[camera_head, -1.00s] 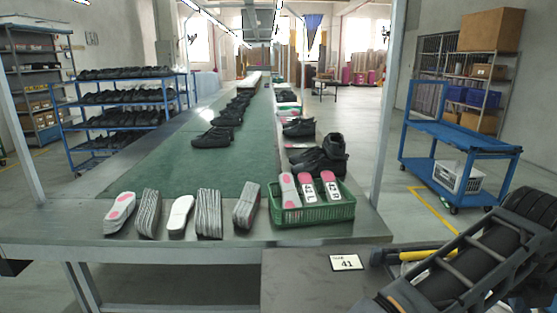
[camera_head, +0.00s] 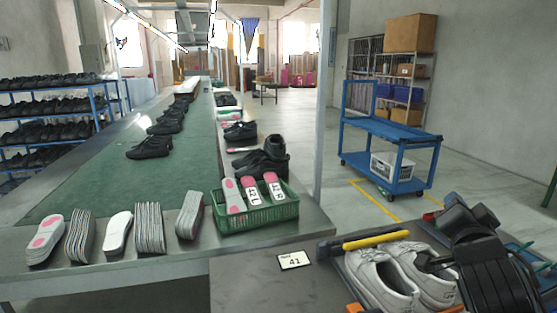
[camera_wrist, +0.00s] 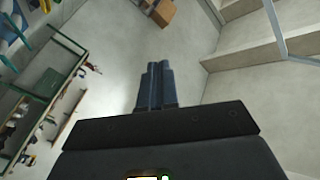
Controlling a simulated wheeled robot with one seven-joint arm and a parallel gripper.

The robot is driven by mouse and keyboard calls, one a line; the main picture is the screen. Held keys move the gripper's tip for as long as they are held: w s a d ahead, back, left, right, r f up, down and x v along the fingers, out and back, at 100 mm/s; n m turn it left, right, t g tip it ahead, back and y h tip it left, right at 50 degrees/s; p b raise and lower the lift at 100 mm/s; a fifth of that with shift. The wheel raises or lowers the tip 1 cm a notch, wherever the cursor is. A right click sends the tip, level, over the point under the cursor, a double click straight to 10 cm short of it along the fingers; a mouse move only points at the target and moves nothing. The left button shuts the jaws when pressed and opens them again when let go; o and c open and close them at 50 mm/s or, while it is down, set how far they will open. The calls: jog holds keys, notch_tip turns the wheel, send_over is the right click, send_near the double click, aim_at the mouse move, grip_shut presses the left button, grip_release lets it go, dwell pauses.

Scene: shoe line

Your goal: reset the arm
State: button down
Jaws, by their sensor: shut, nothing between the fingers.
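My gripper (camera_wrist: 156,75) shows in the wrist view with its two dark fingers pressed together and nothing between them. It points toward a pale wall and floor, away from the table. In the camera_head view dark parts of my arm stand at the lower right, above and behind a pair of white shoes (camera_head: 385,285). My fingertips cannot be made out clearly there.
A green basket (camera_head: 262,215) with insoles stands on the metal table's right corner, beside stacks of insoles (camera_head: 150,228). A card marked 41 (camera_head: 294,260) lies on a grey surface near the white shoes. A blue cart (camera_head: 392,145) stands beyond on open floor.

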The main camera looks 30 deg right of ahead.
jog(key=s+a+f+n+t+y, duration=0.2)
jog(key=s+a+f+n+y, duration=0.25)
jog(key=a+f+n, duration=0.35)
jog(key=s+a+f+n+t+y, duration=0.2)
jog(key=s+a+f+n+y, duration=0.3)
jog(key=a, duration=0.6)
jog(key=s+a+n+g+y, duration=0.1)
jog(key=s+a+n+y, duration=0.3)
jog(key=s+a, duration=1)
jog(key=shift+s+a+f+y, duration=0.35)
jog(key=shift+s+f+y, duration=0.1)
jog(key=shift+s, duration=0.35)
jog(key=shift+w, duration=0.1)
